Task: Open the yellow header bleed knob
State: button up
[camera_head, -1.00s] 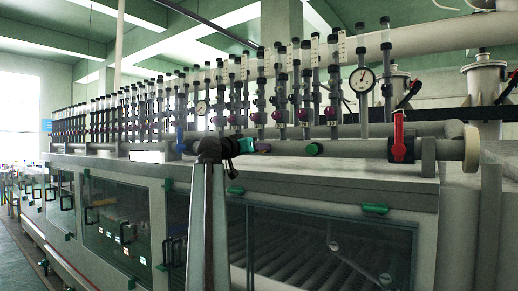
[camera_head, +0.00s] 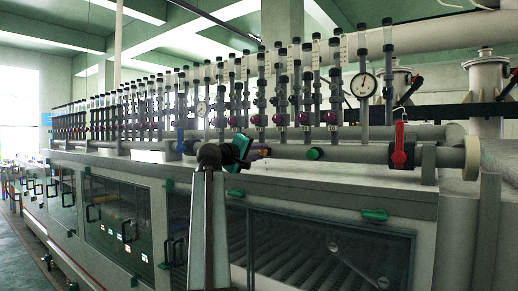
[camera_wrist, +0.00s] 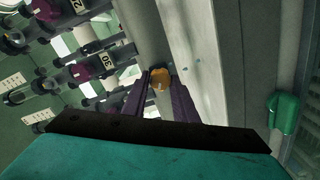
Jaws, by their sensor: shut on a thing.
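The yellow header bleed knob (camera_wrist: 158,80) shows in the wrist view at the far end of the two purple fingers of my gripper (camera_wrist: 158,95). The fingers are shut on it, one on each side. In the head view my gripper (camera_head: 258,154) is at the front of the grey header pipe, with its teal body tilted. A small bit of the yellow knob (camera_head: 268,152) shows just right of the fingers. The knob's base is mostly hidden.
A green knob (camera_head: 314,153) and a red valve handle (camera_head: 399,147) are on the header pipe to the right. A blue handle (camera_head: 180,140) is to the left. Flow tubes with purple-red knobs and a pressure gauge (camera_head: 363,85) stand behind. Green cabinet latches are below.

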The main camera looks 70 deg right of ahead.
jog(key=n+p, duration=0.2)
jog(key=n, duration=0.1)
jog(key=shift+r+n, duration=0.1)
jog(key=shift+n, duration=0.3)
jog(key=n+p, duration=0.6)
jog(key=n, duration=0.1)
jog(key=shift+f+n+p, duration=0.25)
jog(key=shift+n+p, duration=0.85)
jog(key=shift+n, duration=0.1)
jog(key=o, duration=1.1)
jog(key=shift+c, duration=0.2)
jog(key=shift+a, duration=0.1)
